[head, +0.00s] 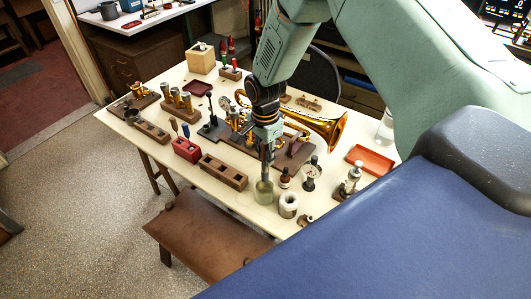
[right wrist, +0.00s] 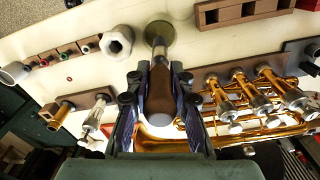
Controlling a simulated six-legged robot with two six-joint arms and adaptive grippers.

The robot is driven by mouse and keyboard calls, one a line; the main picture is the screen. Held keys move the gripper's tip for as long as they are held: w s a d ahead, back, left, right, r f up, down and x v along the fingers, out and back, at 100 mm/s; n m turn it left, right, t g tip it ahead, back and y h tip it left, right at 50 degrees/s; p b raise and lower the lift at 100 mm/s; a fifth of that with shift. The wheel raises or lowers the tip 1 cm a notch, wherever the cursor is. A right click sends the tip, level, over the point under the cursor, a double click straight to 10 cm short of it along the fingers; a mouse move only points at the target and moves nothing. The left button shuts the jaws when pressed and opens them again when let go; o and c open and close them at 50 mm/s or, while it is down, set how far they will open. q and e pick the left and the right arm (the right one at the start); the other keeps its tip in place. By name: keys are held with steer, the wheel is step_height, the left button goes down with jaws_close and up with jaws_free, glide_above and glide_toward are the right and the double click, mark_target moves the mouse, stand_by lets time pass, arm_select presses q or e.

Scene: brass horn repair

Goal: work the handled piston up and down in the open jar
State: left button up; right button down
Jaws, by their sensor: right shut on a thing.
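The open jar (head: 263,193) is pale green and stands near the front edge of the white table. My right gripper (head: 267,150) is directly above it, pointing down. In the right wrist view the gripper (right wrist: 160,100) is shut on the brown handle of the piston (right wrist: 162,85). The piston's pale metal shaft leads from the handle to the jar, which shows there as an olive round (right wrist: 159,32). The shaft's lower end is at the jar's mouth or inside it; how deep I cannot tell. My left gripper is not in view.
A wooden slotted block (head: 223,173) lies left. The brass horn (head: 325,125) lies behind on the table. An orange tray (head: 371,159) is at right.

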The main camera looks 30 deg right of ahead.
mark_target(265, 166)
steer(key=shift+a, duration=0.1)
stand_by(0.4)
steer(key=shift+f+b, duration=2.35)
steer(key=shift+f, duration=2.1)
steer(key=shift+r+p, duration=1.9)
steer(key=shift+p, duration=0.05)
steer(key=shift+f, duration=0.15)
steer(key=shift+f+b, duration=1.2)
steer(key=shift+f, duration=0.55)
steer(key=shift+r+p, duration=1.85)
steer(key=shift+r, duration=0.05)
